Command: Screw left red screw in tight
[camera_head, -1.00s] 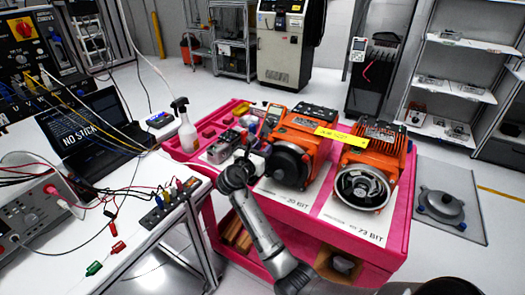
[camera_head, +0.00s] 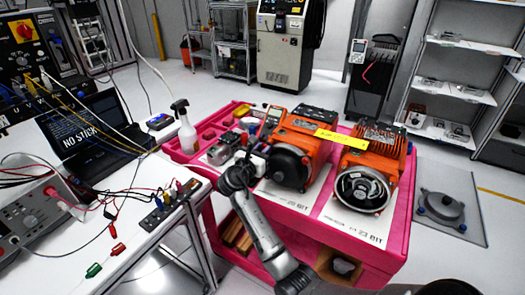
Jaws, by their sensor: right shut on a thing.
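My right gripper (camera_head: 250,157) is at the left side of the left orange motor (camera_head: 301,133), the one beside the "20 BIT" label. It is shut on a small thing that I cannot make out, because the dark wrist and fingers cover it. A grey cylindrical part (camera_head: 221,151) lies in the pink cart's left section, just left of the gripper. The left red screw cannot be picked out at this size. My left gripper is not in view.
A white bench (camera_head: 150,232) with cables and a laptop (camera_head: 88,130) stands at left.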

